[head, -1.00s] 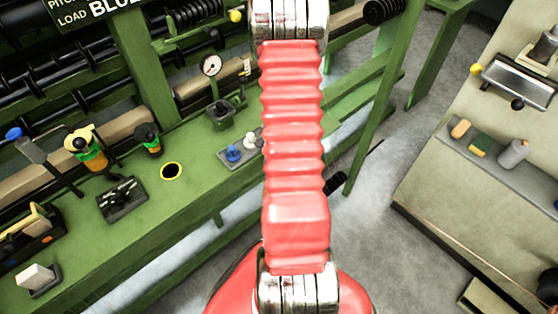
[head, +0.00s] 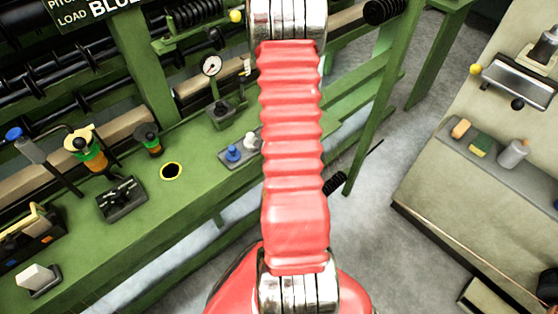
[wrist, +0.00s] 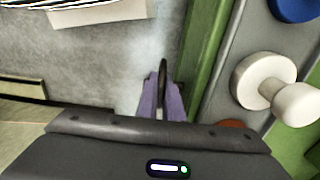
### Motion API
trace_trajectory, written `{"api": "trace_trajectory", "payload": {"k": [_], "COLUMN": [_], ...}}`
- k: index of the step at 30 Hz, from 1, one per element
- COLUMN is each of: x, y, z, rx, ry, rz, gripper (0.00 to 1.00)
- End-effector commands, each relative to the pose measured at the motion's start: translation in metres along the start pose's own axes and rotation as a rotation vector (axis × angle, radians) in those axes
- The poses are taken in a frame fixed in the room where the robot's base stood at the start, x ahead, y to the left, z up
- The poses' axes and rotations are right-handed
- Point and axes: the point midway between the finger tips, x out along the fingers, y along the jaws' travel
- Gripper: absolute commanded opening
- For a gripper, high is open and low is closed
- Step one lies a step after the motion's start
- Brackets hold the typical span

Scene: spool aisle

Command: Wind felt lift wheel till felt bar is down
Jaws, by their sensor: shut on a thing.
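In the wrist view my gripper (wrist: 162,104) shows its purple fingers closed around a thin, dark, curved piece. This looks like the rim of the felt lift wheel (wrist: 163,70), seen nearly edge-on. The fingers hide its lower part, and I cannot tell how far it is turned. In the head view my red ribbed arm covers the middle, and neither the gripper nor the wheel can be made out. I cannot pick out the felt bar for certain in either view.
A white knob (wrist: 265,85) and a blue knob (wrist: 295,8) stand close to the right of my gripper. The green bench (head: 215,175) carries a gauge (head: 211,66) and several tools. Grey floor lies between it and the pale bench (head: 470,210).

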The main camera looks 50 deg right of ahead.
Motion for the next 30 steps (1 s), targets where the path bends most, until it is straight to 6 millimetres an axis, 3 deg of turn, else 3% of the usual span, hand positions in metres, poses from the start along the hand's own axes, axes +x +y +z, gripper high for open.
{"api": "trace_trajectory", "payload": {"k": [27, 28, 30], "x": [0.0008, 0.0007, 0.0007], "y": [0.0039, 0.0038, 0.0035], "z": [0.0017, 0.0018, 0.0017], "rx": [0.001, 0.001, 0.001], "ry": [0.115, 0.115, 0.115], "rz": [0.006, 0.006, 0.005], "gripper": [0.0, 0.08, 0.13]}}
